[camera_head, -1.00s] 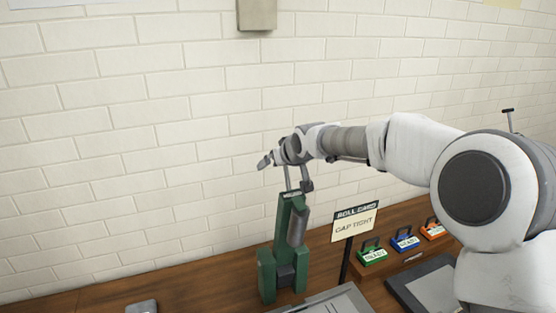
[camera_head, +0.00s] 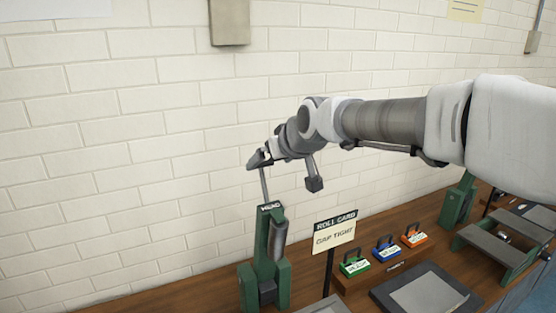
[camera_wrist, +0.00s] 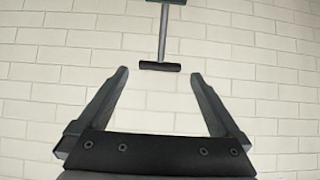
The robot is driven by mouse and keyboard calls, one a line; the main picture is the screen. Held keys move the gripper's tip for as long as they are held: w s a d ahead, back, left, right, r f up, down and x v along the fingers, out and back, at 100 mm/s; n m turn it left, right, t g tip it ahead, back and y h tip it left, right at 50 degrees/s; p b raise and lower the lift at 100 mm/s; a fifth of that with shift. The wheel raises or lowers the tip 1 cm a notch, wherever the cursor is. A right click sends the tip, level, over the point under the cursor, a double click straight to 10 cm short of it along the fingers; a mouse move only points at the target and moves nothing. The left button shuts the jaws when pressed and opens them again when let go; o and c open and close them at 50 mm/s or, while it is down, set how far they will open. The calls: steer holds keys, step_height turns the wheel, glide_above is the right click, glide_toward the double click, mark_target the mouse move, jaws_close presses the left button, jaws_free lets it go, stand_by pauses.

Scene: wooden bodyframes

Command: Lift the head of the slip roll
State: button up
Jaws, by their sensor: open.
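The slip roll is a green stand on the bench at the lower middle of the head view. Its upper part, the head (camera_head: 269,211), bears a label and a dark grey cylinder (camera_head: 278,240) at its side. A thin metal rod (camera_head: 264,186) rises from the head to my gripper (camera_head: 255,160). In the wrist view the rod (camera_wrist: 163,35) ends in a black crossbar grip (camera_wrist: 160,66). My gripper, also in the wrist view (camera_wrist: 160,75), is open. The crossbar appears centred between the fingertips, at or just beyond them. Its exact depth is unclear.
A roll card (camera_head: 336,235) on a post reads "gap tight", right of the stand. Green (camera_head: 355,264), blue (camera_head: 387,250) and orange (camera_head: 414,235) labelled blocks stand beyond it. A dark flat plate (camera_head: 425,291) lies in front. A white brick wall is close behind.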

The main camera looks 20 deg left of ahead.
steer(key=shift+v, duration=1.9)
steer(key=shift+f, duration=0.1)
